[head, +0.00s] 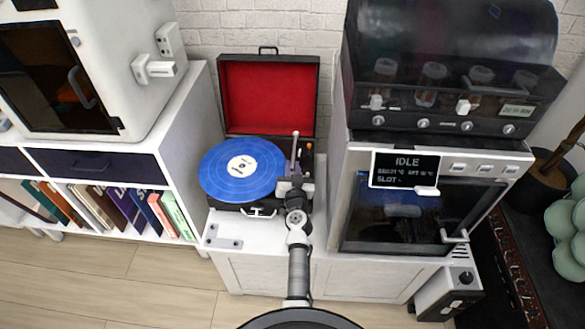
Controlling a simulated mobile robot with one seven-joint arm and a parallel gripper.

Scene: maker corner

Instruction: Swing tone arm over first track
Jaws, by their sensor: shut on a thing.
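A black suitcase record player (243,207) stands open on the white cabinet, with its red-lined lid (268,95) raised at the back. A blue record (222,172) lies on its platter and overhangs the left side. The tone arm (295,152) shows as a thin pale bar at the right of the record, rising at the tip of my gripper. My gripper (291,184) is over the right front part of the player, at the record's right edge, shut on the tone arm. My gripper and wrist hide the tone arm's lower part, and the fingers are too small to make out.
A dark-fronted oven-like machine with an "IDLE" display (405,168) stands close on the right. A white cabinet with books (150,215) is on the left, bearing a white machine (95,70). The floor (150,285) at the front left is clear.

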